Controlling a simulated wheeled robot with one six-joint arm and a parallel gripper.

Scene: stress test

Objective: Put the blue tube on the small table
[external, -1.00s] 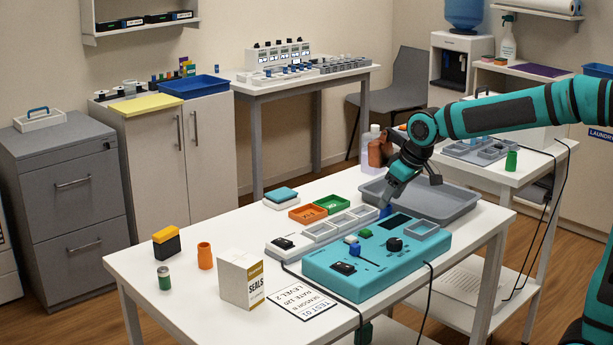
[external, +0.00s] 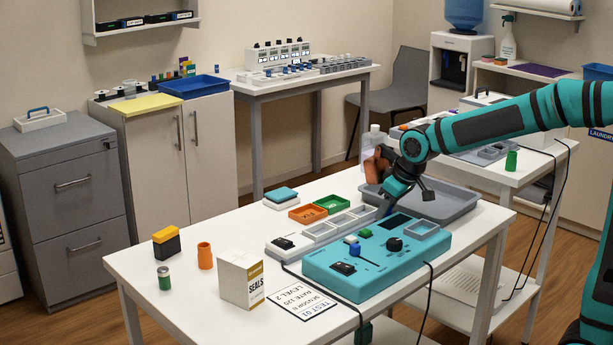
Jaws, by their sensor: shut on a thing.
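My gripper (external: 385,208) points down just behind the teal test panel (external: 375,257), by the right end of the row of small grey trays and the near left side of the large grey tray. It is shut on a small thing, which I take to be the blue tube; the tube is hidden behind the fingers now. A white side table (external: 548,150) at the right, behind the work table, may be the small table; a green cylinder (external: 511,160) stands on it.
The white work table (external: 225,225) holds an orange bin (external: 307,213), a green bin (external: 334,204), a white SEALS box (external: 241,281) and an orange cup (external: 205,255). The large grey tray (external: 460,208) lies beside my gripper. A spray bottle (external: 507,42) stands farther back.

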